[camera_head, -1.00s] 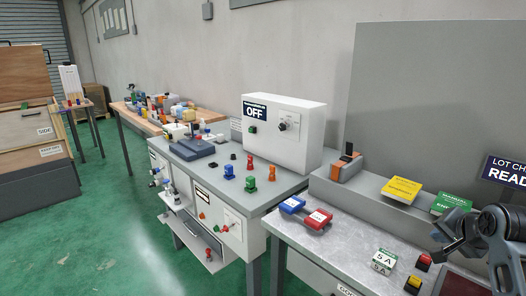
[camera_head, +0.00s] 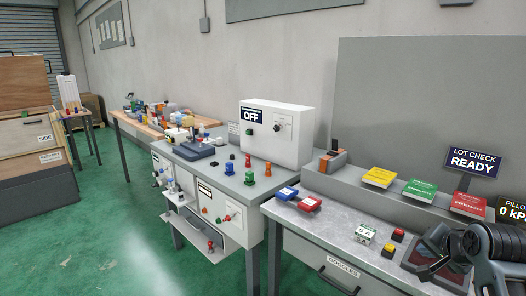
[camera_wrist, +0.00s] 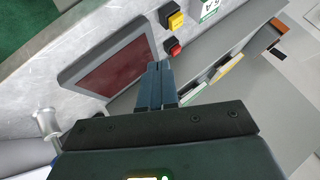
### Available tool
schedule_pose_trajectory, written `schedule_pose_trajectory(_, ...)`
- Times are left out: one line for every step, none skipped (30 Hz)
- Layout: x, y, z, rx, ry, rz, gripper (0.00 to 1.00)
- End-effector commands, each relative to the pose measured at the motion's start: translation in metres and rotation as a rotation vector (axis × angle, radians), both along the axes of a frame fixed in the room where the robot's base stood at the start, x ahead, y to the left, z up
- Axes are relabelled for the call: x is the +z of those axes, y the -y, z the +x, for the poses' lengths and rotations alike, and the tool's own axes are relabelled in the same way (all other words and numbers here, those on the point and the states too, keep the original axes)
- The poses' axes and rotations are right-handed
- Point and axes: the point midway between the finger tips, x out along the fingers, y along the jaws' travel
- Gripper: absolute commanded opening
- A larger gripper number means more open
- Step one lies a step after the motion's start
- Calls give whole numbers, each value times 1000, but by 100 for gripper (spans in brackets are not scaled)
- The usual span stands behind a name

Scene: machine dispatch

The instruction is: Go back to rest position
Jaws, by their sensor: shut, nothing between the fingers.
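My gripper (camera_head: 428,272) is at the lower right of the head view, above the right end of the near grey bench. In the wrist view my gripper (camera_wrist: 155,75) has its two dark fingers together, with nothing between them. Below the fingers lies a dark red panel in a grey frame (camera_wrist: 110,68). A yellow button (camera_wrist: 175,20) and a red button (camera_wrist: 172,46) sit just beyond the fingertips, apart from them.
The near bench (camera_head: 335,228) holds a 5A block (camera_head: 364,234), blue (camera_head: 287,193) and red (camera_head: 309,204) tagged items, and yellow, green and red cards on a ledge. A LOT CHECK READY sign (camera_head: 472,161) stands behind. Green floor (camera_head: 110,230) is open at left.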

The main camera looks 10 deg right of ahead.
Motion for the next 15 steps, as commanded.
schedule_pose_trajectory(-5,-5,-2,6,4,-1,0)
schedule_pose_trajectory(-7,-8,-3,11,7,-3,0)
schedule_pose_trajectory(-10,-12,-5,16,9,-5,0)
schedule_pose_trajectory(-13,-15,-6,20,11,-6,0)
schedule_pose_trajectory(-16,-19,-8,25,15,-8,0)
schedule_pose_trajectory(-21,-23,-10,31,19,-11,0)
schedule_pose_trajectory(-24,-27,-13,36,23,-14,0)
schedule_pose_trajectory(-27,-31,-15,42,27,-17,0)
schedule_pose_trajectory(-32,-38,-18,51,32,-20,0)
schedule_pose_trajectory(-36,-42,-20,56,37,-23,0)
schedule_pose_trajectory(-40,-47,-23,63,40,-26,0)
schedule_pose_trajectory(-45,-53,-28,72,47,-33,0)
schedule_pose_trajectory(-50,-59,-31,79,52,-37,0)
schedule_pose_trajectory(-54,-65,-35,86,57,-41,0)
schedule_pose_trajectory(-61,-73,-42,97,64,-48,0)
